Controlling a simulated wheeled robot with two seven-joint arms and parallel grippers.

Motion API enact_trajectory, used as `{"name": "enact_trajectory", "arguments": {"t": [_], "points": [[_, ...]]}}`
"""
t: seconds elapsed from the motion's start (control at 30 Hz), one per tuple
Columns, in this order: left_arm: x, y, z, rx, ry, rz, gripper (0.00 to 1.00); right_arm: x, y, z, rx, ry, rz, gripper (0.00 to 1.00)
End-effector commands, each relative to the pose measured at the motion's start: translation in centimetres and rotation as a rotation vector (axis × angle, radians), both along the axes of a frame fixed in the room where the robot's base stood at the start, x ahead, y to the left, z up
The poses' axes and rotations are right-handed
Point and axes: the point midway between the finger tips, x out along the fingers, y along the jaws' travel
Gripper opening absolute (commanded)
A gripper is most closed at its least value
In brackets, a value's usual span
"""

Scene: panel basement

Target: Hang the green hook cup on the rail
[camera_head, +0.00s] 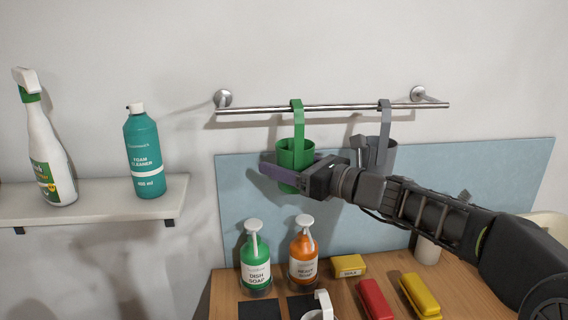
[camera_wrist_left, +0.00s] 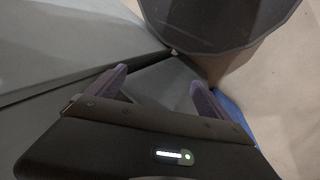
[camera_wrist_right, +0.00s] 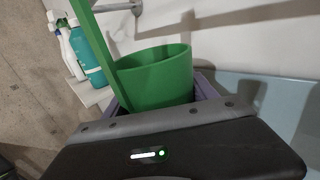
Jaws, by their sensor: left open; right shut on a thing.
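The green hook cup (camera_head: 296,152) is upright at the metal rail (camera_head: 340,107) on the wall. Its hook strap reaches up to the rail's left half and appears to loop over it; I cannot tell whether the rail bears its weight. My right gripper (camera_head: 290,174) is shut on the cup's body, below the rail. In the right wrist view the cup (camera_wrist_right: 155,80) sits between the purple fingers. A grey hook cup (camera_head: 378,152) hangs on the rail to the right, partly hidden by my right gripper. My left gripper (camera_wrist_left: 160,88) is open and empty, outside the head view.
A shelf (camera_head: 100,200) at left holds a spray bottle (camera_head: 47,150) and a teal foam cleaner (camera_head: 144,155). The wooden table (camera_head: 225,285) below bears green dish soap (camera_head: 255,262), an orange bottle (camera_head: 303,258), a yellow box (camera_head: 349,266), and red (camera_head: 375,300) and yellow (camera_head: 420,297) items.

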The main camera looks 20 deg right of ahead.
Motion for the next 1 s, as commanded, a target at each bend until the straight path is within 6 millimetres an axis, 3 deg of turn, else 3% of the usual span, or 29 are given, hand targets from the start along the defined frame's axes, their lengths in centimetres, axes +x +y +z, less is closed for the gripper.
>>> {"name": "enact_trajectory", "arguments": {"t": [0.17, 0.2, 0.5, 0.83, 1.0], "points": [[0.0, 0.0, 0.0, 0.0, 0.0, 0.0, 0.92, 0.0, 0.0, 0.0, 0.0, 0.0, 0.0, 0.25], [0.0, 0.0, 0.0, 0.0, 0.0, 0.0, 0.92, 0.0, 0.0, 0.0, 0.0, 0.0, 0.0, 0.67], [0.0, 0.0, 0.0, 0.0, 0.0, 0.0, 0.92, 0.0, 0.0, 0.0, 0.0, 0.0, 0.0, 0.92], [0.0, 0.0, -0.1, 0.0, 0.0, 0.0, 0.92, -0.2, -0.2, 0.0, 0.0, 0.0, -0.001, 0.92], [0.0, 0.0, -0.5, 0.0, 0.0, 0.0, 0.92, -1.7, -1.1, -0.1, 0.001, -0.001, -0.003, 0.92]]}}
